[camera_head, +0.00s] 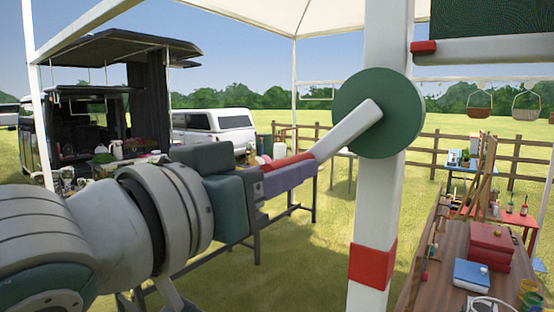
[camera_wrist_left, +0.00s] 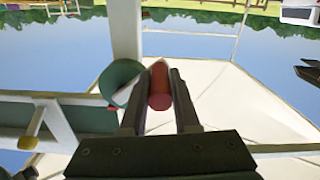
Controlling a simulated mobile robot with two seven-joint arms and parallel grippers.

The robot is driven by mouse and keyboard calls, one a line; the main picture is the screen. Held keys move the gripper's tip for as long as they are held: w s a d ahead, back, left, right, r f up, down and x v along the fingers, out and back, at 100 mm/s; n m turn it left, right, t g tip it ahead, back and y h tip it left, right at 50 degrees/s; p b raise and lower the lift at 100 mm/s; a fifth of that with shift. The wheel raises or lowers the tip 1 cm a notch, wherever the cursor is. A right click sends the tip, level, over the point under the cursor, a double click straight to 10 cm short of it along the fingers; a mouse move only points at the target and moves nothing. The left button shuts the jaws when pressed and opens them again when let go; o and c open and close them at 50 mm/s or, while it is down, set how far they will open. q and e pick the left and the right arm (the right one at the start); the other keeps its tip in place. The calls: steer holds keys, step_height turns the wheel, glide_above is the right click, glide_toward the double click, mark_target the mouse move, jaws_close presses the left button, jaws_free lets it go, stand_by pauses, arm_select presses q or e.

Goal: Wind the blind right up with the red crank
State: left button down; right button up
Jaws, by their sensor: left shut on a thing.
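The crank is a green disc (camera_head: 385,112) on the white post, with a pale arm (camera_head: 345,132) slanting down left to a red handle (camera_head: 288,162). My left gripper (camera_head: 252,172) reaches in from the left and is shut on that handle. In the left wrist view the red handle (camera_wrist_left: 159,88) lies between the two fingers, the green disc (camera_wrist_left: 122,80) beside it. The dark green blind (camera_head: 490,16) hangs at the top right above a pale bottom bar (camera_head: 485,50). Its upper part is cut off by the frame. My right gripper is not seen.
The white post (camera_head: 385,190) carries a red band (camera_head: 372,264) below the disc. A wooden table (camera_head: 445,262) with red and blue boxes stands at the lower right. A long narrow table (camera_head: 290,180) stands behind my left arm. Grass lies open behind the post.

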arm_select(q)
steer(key=s+d+f+n+p, duration=0.2)
steer(key=s+d+n, duration=0.2)
steer(key=n, duration=0.5)
steer(key=shift+d+f+n, duration=0.4)
steer(key=shift+d, duration=0.35)
steer(key=c, duration=0.7)
jaws_free()
steer(key=shift+o, duration=0.2)
steer(key=shift+a, duration=0.1)
